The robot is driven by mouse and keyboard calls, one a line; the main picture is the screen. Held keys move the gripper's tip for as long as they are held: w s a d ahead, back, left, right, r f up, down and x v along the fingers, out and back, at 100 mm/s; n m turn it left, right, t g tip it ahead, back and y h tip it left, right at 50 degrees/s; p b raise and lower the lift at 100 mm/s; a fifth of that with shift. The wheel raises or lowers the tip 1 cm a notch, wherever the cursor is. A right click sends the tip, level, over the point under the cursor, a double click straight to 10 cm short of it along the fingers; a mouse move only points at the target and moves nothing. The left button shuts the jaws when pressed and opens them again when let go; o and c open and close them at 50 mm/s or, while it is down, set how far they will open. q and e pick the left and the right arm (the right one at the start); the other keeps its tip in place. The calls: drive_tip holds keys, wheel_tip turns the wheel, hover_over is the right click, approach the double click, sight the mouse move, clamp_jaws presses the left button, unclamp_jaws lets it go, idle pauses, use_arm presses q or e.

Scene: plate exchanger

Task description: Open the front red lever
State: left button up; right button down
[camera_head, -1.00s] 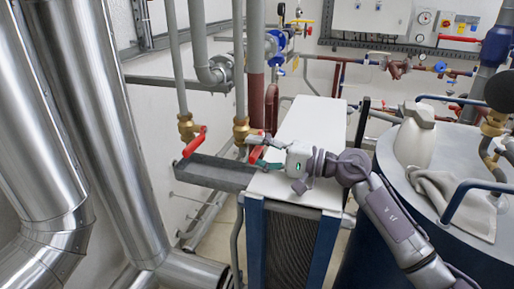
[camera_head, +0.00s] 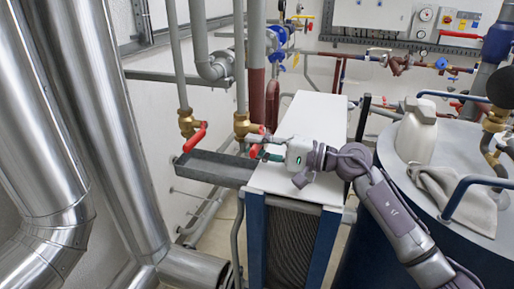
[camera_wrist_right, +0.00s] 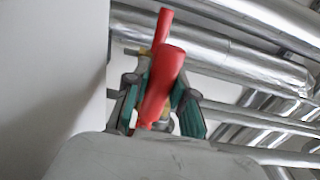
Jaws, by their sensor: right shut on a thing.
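Two red levers sit on brass valves on vertical pipes in the head view. One red lever (camera_head: 196,137) is on the left valve (camera_head: 187,122) and slants down. The other red lever (camera_head: 256,150) is on the right valve (camera_head: 242,125), beside the white-topped plate exchanger. My right gripper (camera_head: 263,150) reaches in from the right above the exchanger top and is shut on this right lever. In the right wrist view this lever (camera_wrist_right: 165,80) stands between the teal-padded fingers of my gripper (camera_wrist_right: 160,118). A second red piece shows behind it. My left gripper is not in view.
The plate exchanger's white top (camera_head: 308,118) lies under my right forearm. A grey metal tray (camera_head: 215,167) juts left below the valves. Large silver ducts (camera_head: 110,130) fill the left side. A round tank (camera_head: 455,160) with a cloth stands at right.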

drive_tip(key=shift+w+r+m+b, duration=0.1)
drive_tip(key=shift+r+m+b, duration=0.65)
drive_tip(key=shift+m+b, duration=0.4)
drive_tip(key=r+m, duration=0.1)
drive_tip(key=m, duration=0.1)
drive_tip(key=w+r+m+b, duration=0.1)
drive_tip(key=shift+d+r+m+b, duration=0.2)
drive_tip(key=shift+r+m+b, duration=0.05)
drive_tip(key=shift+m+b, duration=0.1)
drive_tip(key=m, duration=0.1)
drive_tip(key=w+r+m, duration=0.1)
drive_tip(key=r+m, duration=0.1)
drive_tip(key=shift+w+d+m+b, duration=0.25)
drive_tip(key=shift+w+m+b, duration=0.05)
drive_tip(key=shift+w+d+r+m, duration=0.2)
drive_tip(key=shift+w+r+m, duration=0.25)
drive_tip(key=shift+m, duration=0.4)
drive_tip(key=shift+w+d+r+m, duration=0.15)
drive_tip(key=shift+w+r+m, duration=0.1)
drive_tip(key=shift+w+m, duration=0.45)
drive_tip(key=shift+s+m, duration=0.15)
drive_tip(key=shift+m, duration=0.1)
drive_tip(key=c, duration=0.9)
unclamp_jaws()
drive_tip(key=shift+c, duration=0.2)
